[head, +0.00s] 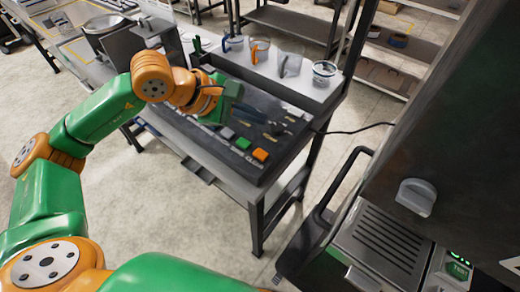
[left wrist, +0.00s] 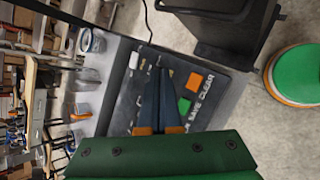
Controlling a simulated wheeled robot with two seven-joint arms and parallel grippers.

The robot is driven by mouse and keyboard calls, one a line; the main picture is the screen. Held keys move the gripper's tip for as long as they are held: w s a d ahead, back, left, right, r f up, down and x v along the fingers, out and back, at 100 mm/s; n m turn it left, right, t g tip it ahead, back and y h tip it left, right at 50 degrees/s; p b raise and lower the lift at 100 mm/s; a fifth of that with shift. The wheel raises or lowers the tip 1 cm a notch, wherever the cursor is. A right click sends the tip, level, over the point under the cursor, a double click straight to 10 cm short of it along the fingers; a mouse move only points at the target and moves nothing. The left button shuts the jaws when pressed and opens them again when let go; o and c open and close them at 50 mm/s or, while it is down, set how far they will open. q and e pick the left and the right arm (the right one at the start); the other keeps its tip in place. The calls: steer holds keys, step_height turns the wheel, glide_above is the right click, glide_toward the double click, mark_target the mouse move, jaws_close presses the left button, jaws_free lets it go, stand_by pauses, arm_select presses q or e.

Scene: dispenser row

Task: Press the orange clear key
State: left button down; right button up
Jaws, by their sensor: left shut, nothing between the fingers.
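The orange clear key (head: 260,155) is the square key at the near right end of a short row on the dark panel (head: 240,171). The green key (head: 243,143) and a grey key (head: 227,133) are to its left. In the left wrist view the orange key (left wrist: 194,82) stands beside the word CLEAR, with the green key (left wrist: 184,105) beside it. My left gripper (head: 262,118) is shut and empty over the panel, behind the row of keys. In the left wrist view its dark fingers (left wrist: 163,85) point left of the orange key and do not cover it. My right gripper is not in view.
Several cups, one a clear cup (head: 290,62), stand on the raised shelf (head: 270,74) behind the panel. A dark machine (head: 430,130) with a grille fills the right. A cable (head: 360,129) runs from the bench. Bare floor lies in front of the bench.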

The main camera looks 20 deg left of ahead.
mark_target(256, 155)
arm_select(q)
steer(key=shift+d, duration=0.1)
step_height(256, 155, down, 8)
steer(key=b, duration=0.6)
steer(key=shift+f, duration=0.25)
steer(key=shift+f+b, duration=0.3)
steer(key=shift+b, duration=0.2)
steer(key=shift+r, duration=0.1)
stand_by(0.4)
stand_by(0.5)
steer(key=shift+f+b, duration=0.4)
steer(key=shift+b, duration=0.15)
